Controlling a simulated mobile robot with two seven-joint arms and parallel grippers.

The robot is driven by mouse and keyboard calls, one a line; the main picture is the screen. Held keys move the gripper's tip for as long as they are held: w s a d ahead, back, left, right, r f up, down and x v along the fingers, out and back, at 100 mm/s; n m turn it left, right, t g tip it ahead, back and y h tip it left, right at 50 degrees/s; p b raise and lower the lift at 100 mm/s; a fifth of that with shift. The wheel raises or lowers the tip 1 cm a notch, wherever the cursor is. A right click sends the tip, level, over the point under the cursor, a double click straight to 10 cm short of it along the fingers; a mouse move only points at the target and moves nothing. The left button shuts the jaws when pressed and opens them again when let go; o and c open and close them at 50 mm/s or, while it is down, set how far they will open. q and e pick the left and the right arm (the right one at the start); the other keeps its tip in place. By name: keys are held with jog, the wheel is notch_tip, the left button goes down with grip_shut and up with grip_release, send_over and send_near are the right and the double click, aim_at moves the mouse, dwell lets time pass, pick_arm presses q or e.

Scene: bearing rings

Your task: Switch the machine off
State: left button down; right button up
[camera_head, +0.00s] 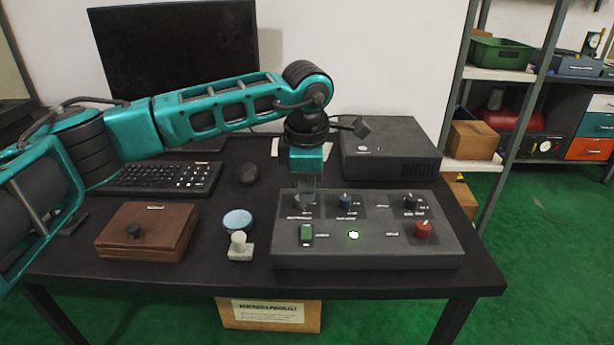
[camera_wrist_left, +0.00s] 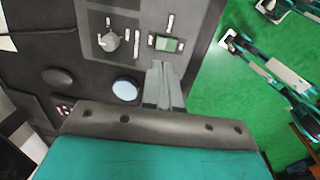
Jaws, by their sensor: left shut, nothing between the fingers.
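The machine's grey control panel (camera_head: 380,250) lies on the dark table. My left gripper (camera_head: 305,202) is shut and empty, pointing down over the panel's left part. It partly hides a knob there. In the left wrist view the shut fingers (camera_wrist_left: 158,68) show just below the green switch (camera_wrist_left: 167,45), with the grey knob (camera_wrist_left: 108,42) to its left. Contact cannot be told. My right gripper is not in view.
A light blue disc (camera_head: 237,221), a small grey block with a pale knob (camera_head: 239,249) and a brown box (camera_head: 148,230) lie left of the panel. A mouse (camera_head: 247,174), keyboard (camera_head: 165,176) and dark grey case (camera_head: 391,150) stand behind. A shelf (camera_head: 490,120) stands right.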

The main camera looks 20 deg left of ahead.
aim_at(306, 230)
pick_arm(q)
jog(key=f, duration=0.5)
jog(key=w+f+b, duration=0.1)
jog(key=f, duration=0.2)
jog(key=shift+a, duration=0.1)
jog(key=shift+f, duration=0.1)
jog(key=shift+f, duration=0.3)
jog(key=shift+s, duration=0.15)
